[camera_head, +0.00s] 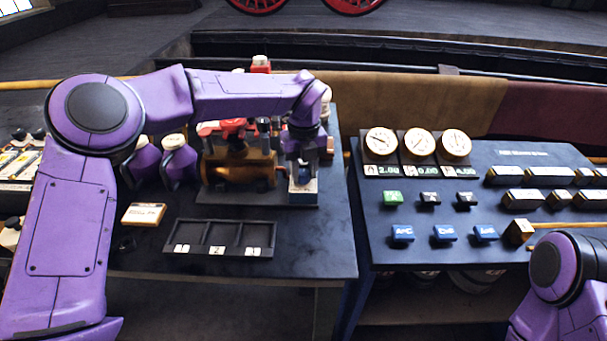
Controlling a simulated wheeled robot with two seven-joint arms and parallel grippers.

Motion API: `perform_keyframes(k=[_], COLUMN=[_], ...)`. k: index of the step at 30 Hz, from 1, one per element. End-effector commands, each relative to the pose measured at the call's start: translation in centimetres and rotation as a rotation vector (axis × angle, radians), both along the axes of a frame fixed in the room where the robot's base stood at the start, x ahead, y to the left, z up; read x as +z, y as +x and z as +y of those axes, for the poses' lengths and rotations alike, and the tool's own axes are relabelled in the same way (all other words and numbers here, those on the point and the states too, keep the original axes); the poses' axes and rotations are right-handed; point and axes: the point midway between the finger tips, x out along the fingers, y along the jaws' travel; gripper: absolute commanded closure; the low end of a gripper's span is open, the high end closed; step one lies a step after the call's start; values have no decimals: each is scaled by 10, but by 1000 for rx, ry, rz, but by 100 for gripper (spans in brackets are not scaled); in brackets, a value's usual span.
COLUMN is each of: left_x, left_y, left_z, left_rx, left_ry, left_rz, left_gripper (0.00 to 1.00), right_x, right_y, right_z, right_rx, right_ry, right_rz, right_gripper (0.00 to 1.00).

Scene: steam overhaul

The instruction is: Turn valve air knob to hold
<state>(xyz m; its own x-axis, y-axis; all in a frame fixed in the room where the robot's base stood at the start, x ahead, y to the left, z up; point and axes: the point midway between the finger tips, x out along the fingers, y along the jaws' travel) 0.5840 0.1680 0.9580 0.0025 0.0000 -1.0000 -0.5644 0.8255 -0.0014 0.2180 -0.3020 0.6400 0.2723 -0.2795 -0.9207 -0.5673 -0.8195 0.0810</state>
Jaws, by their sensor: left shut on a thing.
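My left arm reaches in from the left across the left table and bends down at its right end. My left gripper (302,168) points down at the right end of the brass valve assembly (238,170). It is shut on the valve air knob, which the fingers hide, so its setting cannot be read. A small blue and white block (303,188) shows right under the fingers. Red handles (222,127) show on top of the assembly, partly behind my arm. My right arm shows only at the lower right; its gripper is out of view.
A dark tray with compartments (217,252) and a cream label card (143,214) lie in front of the assembly. The right table carries three gauges (418,145), green, black and blue switches, and several brass-and-white blocks. A gap separates the tables.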

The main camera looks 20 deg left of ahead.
Motion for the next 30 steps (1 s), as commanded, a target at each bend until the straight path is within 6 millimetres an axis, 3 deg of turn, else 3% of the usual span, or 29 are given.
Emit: perform_keyframes(k=[19,20,21,22,30], left_x=[-1,-1,-1,-1,0], left_y=[1,1,1,1,1], left_z=[2,2,2,2,0], left_rx=[49,49,49,49,47], left_ry=[4,4,4,3,2], left_rz=[-2,-2,-2,-1,-1], left_gripper=[95,58,45,39,39], right_x=[-5,-5,-5,-5,-5], right_y=[0,0,0,0,0], right_z=[0,0,0,0,0], right_rx=[0,0,0,0,0], right_ry=[0,0,0,0,0], right_rz=[0,0,0,0,0], right_gripper=[57,57,57,57,57])
